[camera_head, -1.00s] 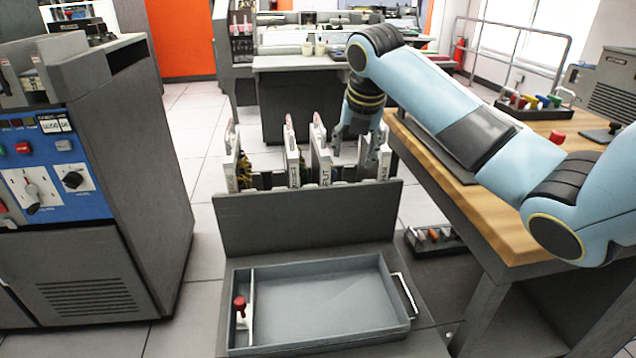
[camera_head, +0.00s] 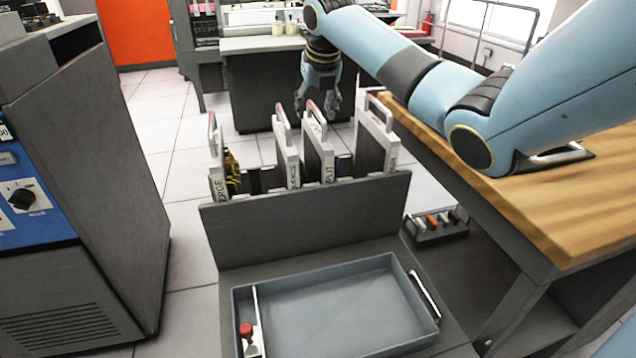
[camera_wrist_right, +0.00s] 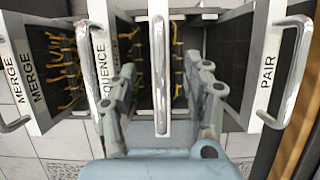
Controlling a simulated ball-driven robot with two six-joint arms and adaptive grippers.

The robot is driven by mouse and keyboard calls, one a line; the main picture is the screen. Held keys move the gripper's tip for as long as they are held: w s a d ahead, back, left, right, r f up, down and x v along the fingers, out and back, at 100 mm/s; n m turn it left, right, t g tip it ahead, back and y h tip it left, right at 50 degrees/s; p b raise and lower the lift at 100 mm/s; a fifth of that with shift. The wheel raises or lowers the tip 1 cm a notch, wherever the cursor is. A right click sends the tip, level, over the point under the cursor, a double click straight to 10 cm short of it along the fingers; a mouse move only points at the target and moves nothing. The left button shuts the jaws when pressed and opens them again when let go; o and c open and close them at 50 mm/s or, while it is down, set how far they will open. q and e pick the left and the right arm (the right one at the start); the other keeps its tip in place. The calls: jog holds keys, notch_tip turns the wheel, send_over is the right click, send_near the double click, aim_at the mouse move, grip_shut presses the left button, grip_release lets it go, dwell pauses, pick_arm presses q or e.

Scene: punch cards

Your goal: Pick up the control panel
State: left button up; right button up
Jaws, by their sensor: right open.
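Several control panels stand upright in a dark rack (camera_head: 310,222) in the head view. My right gripper (camera_head: 318,108) is open above the rack, by the SPLIT panel. In the right wrist view its fingers (camera_wrist_right: 168,75) lie either side of a panel's handle (camera_wrist_right: 159,85); contact cannot be told. That panel's label is hidden. SEQUENCE (camera_wrist_right: 99,65) is left of it, PAIR (camera_wrist_right: 266,75) right. My left gripper is out of view.
A grey tray (camera_head: 428,335) with a red-knobbed divider sits in front of the rack. A wooden table (camera_head: 500,170) stands at right, under my right arm. A small box of tools (camera_head: 437,226) lies below it. A grey cabinet (camera_head: 90,150) stands at left.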

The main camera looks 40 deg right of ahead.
aim_at(314, 125)
jog(key=x, duration=0.1)
jog(key=b+x, duration=0.1)
jog(key=x, duration=0.2)
jog(key=shift+s+a+f, duration=0.2)
jog(key=shift+s+f, duration=0.1)
jog(key=shift+w+d+f, duration=0.1)
jog(key=shift+w+f, duration=0.05)
jog(key=shift+f, duration=0.15)
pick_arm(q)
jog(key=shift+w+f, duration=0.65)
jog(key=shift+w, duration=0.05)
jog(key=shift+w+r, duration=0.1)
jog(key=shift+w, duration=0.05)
pick_arm(e)
jog(key=shift+f, duration=0.2)
grip_shut()
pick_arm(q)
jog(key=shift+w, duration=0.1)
pick_arm(e)
jog(key=shift+w+r, duration=0.1)
jog(key=shift+r, duration=0.05)
